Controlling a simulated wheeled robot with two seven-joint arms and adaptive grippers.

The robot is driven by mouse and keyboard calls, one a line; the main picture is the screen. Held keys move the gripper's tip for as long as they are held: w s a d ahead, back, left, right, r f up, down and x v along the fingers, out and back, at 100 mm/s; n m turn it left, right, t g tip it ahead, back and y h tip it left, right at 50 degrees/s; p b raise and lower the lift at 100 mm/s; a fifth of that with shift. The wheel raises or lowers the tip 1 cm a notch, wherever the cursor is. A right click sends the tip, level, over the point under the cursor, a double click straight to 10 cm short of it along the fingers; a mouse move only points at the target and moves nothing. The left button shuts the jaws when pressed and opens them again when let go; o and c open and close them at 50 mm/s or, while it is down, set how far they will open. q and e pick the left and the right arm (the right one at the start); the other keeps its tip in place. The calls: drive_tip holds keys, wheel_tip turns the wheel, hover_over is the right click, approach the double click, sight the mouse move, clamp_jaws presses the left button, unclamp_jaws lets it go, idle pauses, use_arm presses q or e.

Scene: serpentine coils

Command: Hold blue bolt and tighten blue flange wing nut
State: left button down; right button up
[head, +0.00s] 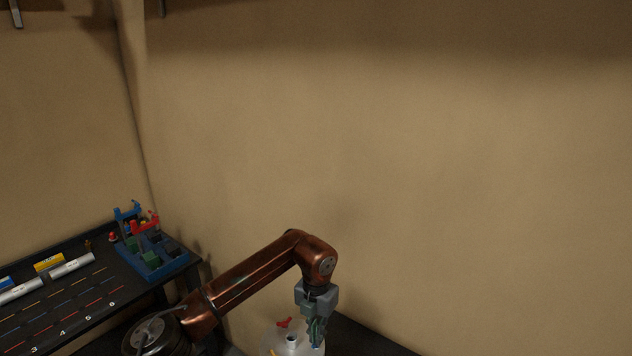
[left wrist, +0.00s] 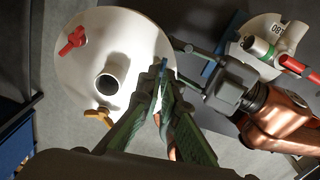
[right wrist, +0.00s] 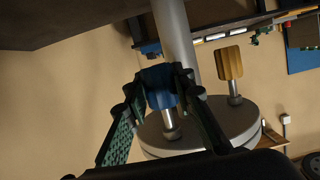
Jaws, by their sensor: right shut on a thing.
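My right gripper (right wrist: 158,88) is shut on the blue bolt (right wrist: 160,98), whose blue head sits between its fingertips in the right wrist view. The bolt's metal shank meets the underside of a round white flange (right wrist: 200,118). In the left wrist view the flange (left wrist: 58,75) shows from its other face. My left gripper (left wrist: 161,82) is at the flange's edge, its fingertips close together around a narrow blue part (left wrist: 163,64), seemingly the blue flange wing nut. The fingers hide most of it, and a firm grip cannot be made out. In the head view my left gripper (head: 317,332) points down beside the flange.
A red wing nut (left wrist: 72,40) and a yellow wing nut (left wrist: 100,117) sit on the flange around its central pipe (left wrist: 110,80). A yellow bolt (right wrist: 229,63) stands near the blue one. Another white disc with a red-handled fitting (left wrist: 290,64) is at the right. A blue organizer (head: 160,262) stands on the left table.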

use_arm(q)
drive_tip(key=m, duration=0.2)
drive_tip(key=shift+m, duration=0.4)
drive_tip(key=m, duration=0.4)
drive_tip(key=shift+r+m, duration=0.1)
drive_tip(key=shift+m, duration=0.2)
drive_tip(key=m, duration=0.3)
drive_tip(key=shift+m, duration=0.3)
use_arm(e)
drive_tip(key=shift+w, duration=0.1)
use_arm(q)
drive_tip(key=shift+r+m, duration=0.1)
drive_tip(key=shift+m, duration=0.6)
